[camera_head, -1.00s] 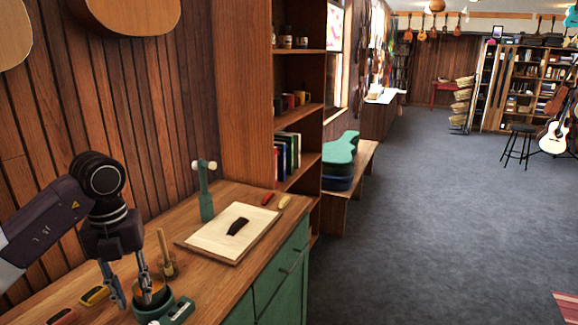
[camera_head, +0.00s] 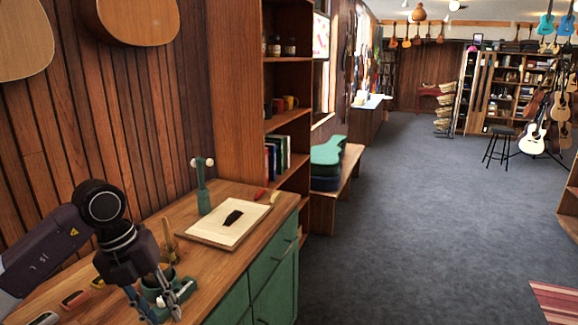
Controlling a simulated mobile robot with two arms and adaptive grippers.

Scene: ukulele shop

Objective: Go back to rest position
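My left gripper (camera_head: 160,311) hangs over the left part of the wooden workbench (camera_head: 190,263), with its fingers apart and nothing visible between them. It overlaps a small round green holder (camera_head: 158,283) in the picture; I cannot tell whether they touch. A wooden-handled tool (camera_head: 168,244) stands beside the holder. My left arm comes in from the left edge with its elbow joint bent. My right gripper is not in view.
A pale board (camera_head: 215,232) with a dark piece (camera_head: 233,217) lies on the bench beside a green upright tool (camera_head: 203,187). Red and yellow small items lie nearby. A tall shelf (camera_head: 237,100) stands behind. The grey carpet (camera_head: 420,220) at right is open; a red striped rug (camera_head: 553,302) lies lower right.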

